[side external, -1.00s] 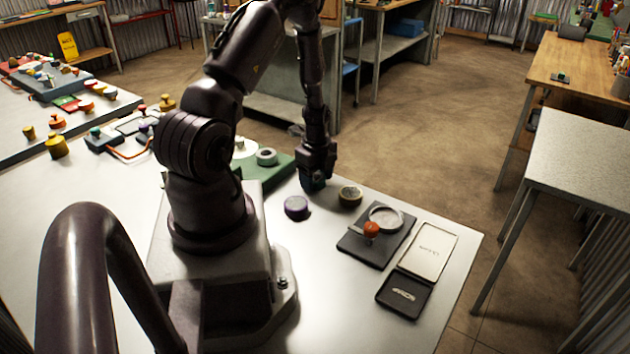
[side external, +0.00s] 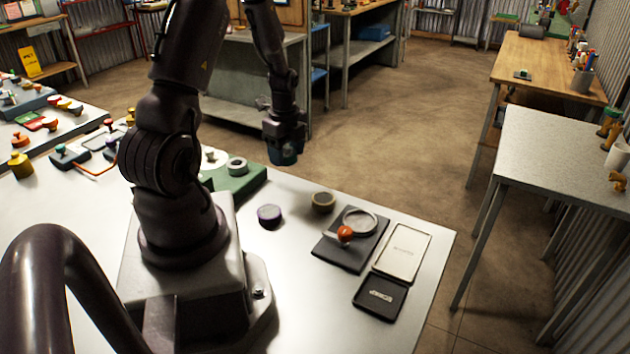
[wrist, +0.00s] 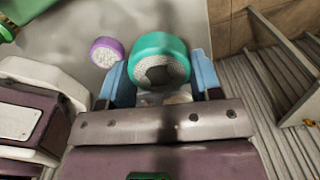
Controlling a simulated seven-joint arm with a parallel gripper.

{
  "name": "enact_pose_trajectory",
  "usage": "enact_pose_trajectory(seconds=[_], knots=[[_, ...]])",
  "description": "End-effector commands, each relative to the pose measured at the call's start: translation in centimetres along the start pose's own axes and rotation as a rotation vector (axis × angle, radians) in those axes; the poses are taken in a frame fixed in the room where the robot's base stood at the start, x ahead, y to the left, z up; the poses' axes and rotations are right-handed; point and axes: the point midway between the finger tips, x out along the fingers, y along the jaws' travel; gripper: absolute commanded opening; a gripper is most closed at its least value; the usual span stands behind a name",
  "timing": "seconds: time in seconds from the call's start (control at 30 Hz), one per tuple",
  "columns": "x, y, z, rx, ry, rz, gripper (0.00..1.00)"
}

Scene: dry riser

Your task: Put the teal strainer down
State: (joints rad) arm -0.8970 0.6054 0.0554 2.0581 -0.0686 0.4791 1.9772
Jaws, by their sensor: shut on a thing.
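The teal strainer (wrist: 158,44) is round, with a teal rim and a pale meshed face that has a dark patch. In the wrist view it sits between the blue fingers of my gripper (wrist: 161,80), which is shut on it. In the side view my gripper (side external: 284,145) holds the strainer (side external: 283,157) up, clear of the light worktable (side external: 300,285), over its far side. There the strainer looks dark, and the fingers hide part of it.
A purple round piece (side external: 270,217) and an olive one (side external: 323,203) stand on the table. Near them are a green block (side external: 240,185), a dark plate (side external: 346,256) bearing a grey ring and orange knob, a pale tray (side external: 403,252) and a black tray (side external: 380,298).

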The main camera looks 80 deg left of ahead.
Motion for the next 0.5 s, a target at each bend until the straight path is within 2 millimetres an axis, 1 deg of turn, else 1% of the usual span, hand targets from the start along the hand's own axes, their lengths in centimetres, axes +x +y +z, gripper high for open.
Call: enact_pose_trajectory(seconds=[0.03, 0.17, 0.27, 0.37, 0.5], knots=[[-0.39, 0.01, 0.00, -0.001, 0.000, 0.000, 0.30], [-0.72, 0.03, -0.01, -0.020, 0.000, 0.000, 0.30], [-0.71, 0.13, -0.05, -0.099, 0.000, 0.001, 0.30], [-0.72, 0.36, -0.14, -0.252, 0.000, 0.001, 0.30], [-1.03, 0.60, -0.56, -0.538, 0.000, 0.000, 0.30]])
